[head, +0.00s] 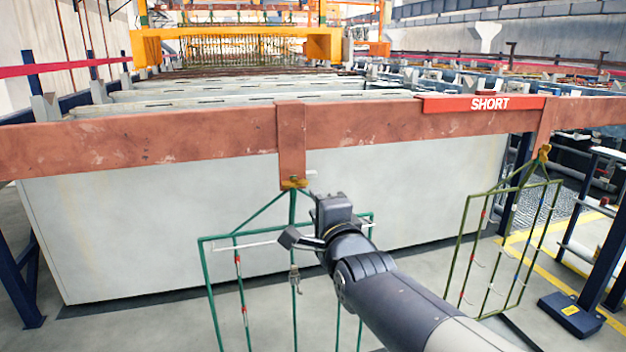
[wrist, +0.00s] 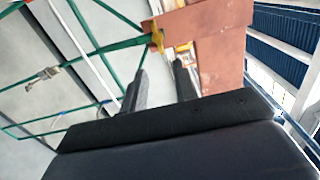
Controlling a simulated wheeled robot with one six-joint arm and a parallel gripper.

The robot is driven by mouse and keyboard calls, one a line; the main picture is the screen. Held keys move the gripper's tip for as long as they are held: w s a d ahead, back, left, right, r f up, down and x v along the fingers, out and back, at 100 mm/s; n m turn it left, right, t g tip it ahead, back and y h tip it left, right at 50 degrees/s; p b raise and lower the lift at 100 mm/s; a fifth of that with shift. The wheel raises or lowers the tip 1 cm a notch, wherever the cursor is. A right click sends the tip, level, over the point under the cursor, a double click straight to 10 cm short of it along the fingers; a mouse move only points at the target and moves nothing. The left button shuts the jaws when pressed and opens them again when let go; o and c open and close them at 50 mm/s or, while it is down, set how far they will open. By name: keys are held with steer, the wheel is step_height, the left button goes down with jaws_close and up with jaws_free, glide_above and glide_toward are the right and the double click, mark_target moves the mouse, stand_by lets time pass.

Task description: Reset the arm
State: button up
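My arm reaches up from the lower right in the head view. My gripper (head: 318,200) is in front of the upper part of a green rack (head: 222,237), close below the copper-coloured bracket (head: 291,140) it hangs from. In the wrist view my gripper (wrist: 160,78) has its two dark fingers apart, with a gap between them and nothing clearly held. The green rack's bars (wrist: 88,42) and yellow hook (wrist: 157,38) show just beyond the fingers. My arm hides part of the rack; I cannot tell whether the fingers touch it.
A copper-coloured rail (head: 130,141) crosses the scene, with a red "SHORT" sign (head: 484,104). An olive rack (head: 463,250) hangs at the right. A pale tank (head: 130,235) stands behind the racks. A blue post (head: 604,250) stands far right. Floor at lower left is clear.

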mark_target(303, 185)
steer(key=x, duration=0.9)
steer(key=shift+w, duration=0.15)
steer(key=v, duration=1.1)
steer(key=shift+n, duration=0.8)
steer(key=x, duration=0.3)
steer(key=p+x, duration=0.1)
steer(key=x, duration=0.7)
steer(key=shift+r+p, duration=0.3)
steer(key=n+p, duration=0.1)
steer(key=n, duration=0.1)
steer(key=n+p, duration=0.1)
steer(key=p, duration=0.1)
steer(key=shift+a+r+n, duration=0.15)
steer(key=shift+n, duration=0.25)
steer(key=shift+n+p, duration=0.5)
steer(key=shift+p, duration=0.1)
